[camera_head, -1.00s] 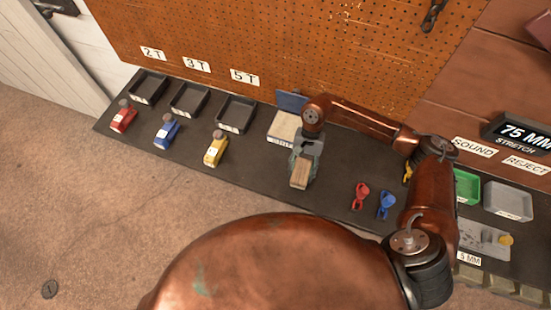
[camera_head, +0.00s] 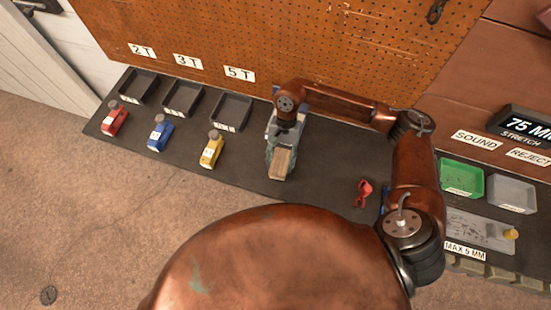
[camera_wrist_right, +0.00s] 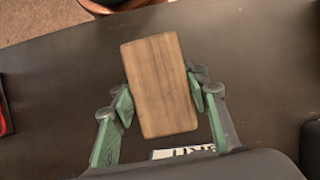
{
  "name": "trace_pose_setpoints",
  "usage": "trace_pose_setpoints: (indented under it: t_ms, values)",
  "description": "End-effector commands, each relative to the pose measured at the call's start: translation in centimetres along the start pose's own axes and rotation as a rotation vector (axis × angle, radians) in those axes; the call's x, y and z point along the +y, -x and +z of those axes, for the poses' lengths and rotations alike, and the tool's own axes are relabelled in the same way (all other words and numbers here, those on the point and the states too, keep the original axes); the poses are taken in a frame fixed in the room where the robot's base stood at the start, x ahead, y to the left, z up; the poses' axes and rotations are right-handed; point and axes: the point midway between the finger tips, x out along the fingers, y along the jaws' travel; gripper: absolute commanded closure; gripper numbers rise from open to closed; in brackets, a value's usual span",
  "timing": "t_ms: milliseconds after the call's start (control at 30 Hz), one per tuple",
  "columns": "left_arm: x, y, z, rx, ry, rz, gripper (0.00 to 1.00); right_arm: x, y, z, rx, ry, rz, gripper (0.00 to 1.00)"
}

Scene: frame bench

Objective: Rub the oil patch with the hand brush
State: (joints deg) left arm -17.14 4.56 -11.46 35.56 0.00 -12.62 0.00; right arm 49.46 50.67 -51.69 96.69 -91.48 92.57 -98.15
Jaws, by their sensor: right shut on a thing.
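My right gripper (camera_head: 281,150) is shut on a wooden block (camera_head: 283,163), which looks like the back of the hand brush. In the right wrist view the same block (camera_wrist_right: 160,85) sits between the two green fingers, slightly tilted, and its underside is hidden. The gripper is above the dark bench, right of the 5 T tray. I cannot tell whether the brush touches anything below it. I cannot make out the oil patch in either view. My left gripper is not in view.
Three black trays (camera_head: 231,112) stand along the back, with red, blue and yellow (camera_head: 211,150) items before them. A red clip (camera_head: 364,193) lies to the right. A green tray (camera_head: 461,178), a grey tray (camera_head: 512,193) and a grey plate (camera_head: 470,228) are farther right.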

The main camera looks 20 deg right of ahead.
Motion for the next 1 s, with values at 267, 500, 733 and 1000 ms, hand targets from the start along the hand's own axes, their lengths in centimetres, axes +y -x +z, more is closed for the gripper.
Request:
trace_pose_setpoints:
  t_ms: [267,500,733,1000]
  values:
    - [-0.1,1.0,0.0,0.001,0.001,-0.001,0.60,0.0,3.0,1.0,0.004,-0.001,-0.007,0.80]
    - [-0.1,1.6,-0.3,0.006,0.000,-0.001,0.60,0.2,5.0,1.9,0.004,-0.003,-0.007,0.80]
    - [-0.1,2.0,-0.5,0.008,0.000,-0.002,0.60,0.3,6.2,2.4,0.002,-0.005,-0.008,0.80]
    - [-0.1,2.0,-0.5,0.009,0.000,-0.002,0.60,0.3,6.2,2.4,0.001,-0.006,-0.008,0.80]
